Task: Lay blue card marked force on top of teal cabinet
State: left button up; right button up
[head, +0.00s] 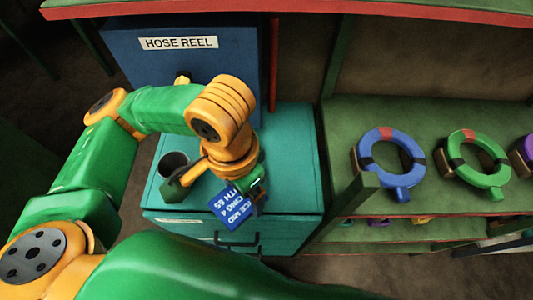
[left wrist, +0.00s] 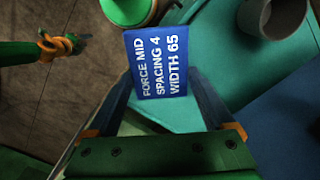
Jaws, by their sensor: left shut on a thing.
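The blue card (head: 232,207) has white print; in the left wrist view the card (left wrist: 158,62) reads FORCE MID, SPACING 4, WIDTH 65. My left gripper (head: 256,190) is shut on the card, whose near edge lies between the fingers in the left wrist view. The card is over the front part of the teal cabinet (head: 290,150); whether it touches the top cannot be told. The cabinet top also shows in the left wrist view (left wrist: 215,35). My right gripper (left wrist: 75,42) shows small at the left of the left wrist view; its jaw opening is unclear.
A dark cup (head: 174,164) stands on the cabinet top, left of my left gripper. A blue hose reel box (head: 190,75) stands behind. The cabinet's right top is clear. A green shelf (head: 440,190) at right holds a blue ring (head: 391,163) and a green ring (head: 477,165).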

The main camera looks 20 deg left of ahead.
pick_arm(q)
jog(key=w+f, duration=0.2)
jog(key=w, duration=0.1)
jog(key=shift+d+f+b, duration=0.15)
jog(key=shift+f+b, duration=0.15)
jog(key=shift+b, duration=0.05)
jog(key=w+f, duration=0.6)
jog(key=w, duration=0.1)
jog(key=shift+d+f, duration=0.15)
jog(key=shift+d, duration=0.15)
notch_tip(320, 180, down, 2)
jog(key=shift+f+p, duration=0.25)
jog(key=shift+p, duration=0.15)
jog(key=shift+s+f, duration=0.2)
jog(key=shift+f, duration=0.05)
jog(key=shift+w+f, duration=0.1)
jog(key=shift+w, duration=0.05)
jog(key=o, duration=1.1)
jog(key=shift+w+f, duration=0.1)
pick_arm(e)
jog(key=shift+s+a+f, duration=0.15)
jog(key=shift+s, duration=0.95)
